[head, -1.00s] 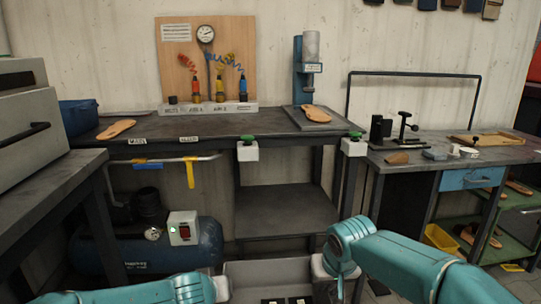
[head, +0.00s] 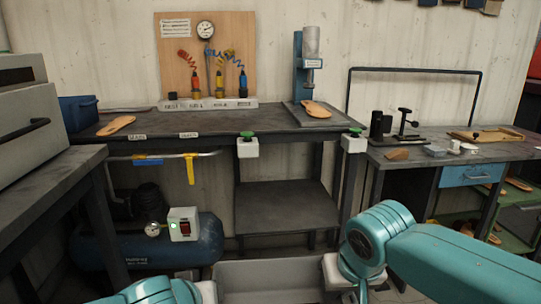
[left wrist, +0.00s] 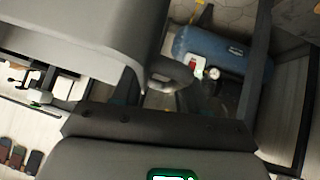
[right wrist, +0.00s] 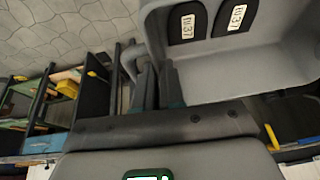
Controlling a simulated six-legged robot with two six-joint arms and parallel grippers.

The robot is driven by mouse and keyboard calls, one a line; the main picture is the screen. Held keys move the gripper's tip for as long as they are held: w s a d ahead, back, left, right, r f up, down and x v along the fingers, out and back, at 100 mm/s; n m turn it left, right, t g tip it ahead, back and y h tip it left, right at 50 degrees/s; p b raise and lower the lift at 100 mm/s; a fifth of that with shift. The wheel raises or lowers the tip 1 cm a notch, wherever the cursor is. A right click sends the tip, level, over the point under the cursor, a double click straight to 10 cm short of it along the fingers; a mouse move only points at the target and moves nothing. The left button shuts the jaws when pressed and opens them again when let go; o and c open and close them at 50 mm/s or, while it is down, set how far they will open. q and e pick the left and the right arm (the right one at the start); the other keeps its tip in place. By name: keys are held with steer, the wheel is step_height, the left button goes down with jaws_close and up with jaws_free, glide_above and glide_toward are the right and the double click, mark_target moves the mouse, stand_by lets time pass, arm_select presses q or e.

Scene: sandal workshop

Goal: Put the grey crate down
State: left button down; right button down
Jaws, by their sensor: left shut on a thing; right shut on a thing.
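The grey crate (head: 270,272) is at the bottom middle of the head view, between my two arms and cut off by the lower edge. The right wrist view shows the crate's inside (right wrist: 275,70), with two dark tagged pieces (right wrist: 232,16) in it. My right gripper (right wrist: 152,90) is shut on a looped crate handle (right wrist: 129,62). My left gripper (left wrist: 172,92) is shut on the opposite handle (left wrist: 178,72), beside the crate's grey wall (left wrist: 95,25). In the head view, what the crate's underside rests on is hidden.
A dark workbench (head: 225,124) stands ahead, with a lower shelf (head: 285,208) whose top is bare. A blue compressor (head: 150,245) lies under it at left. A second bench (head: 470,150) stands at right, and a grey machine (head: 30,110) on a dark table at left.

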steer(key=shift+f, duration=0.1)
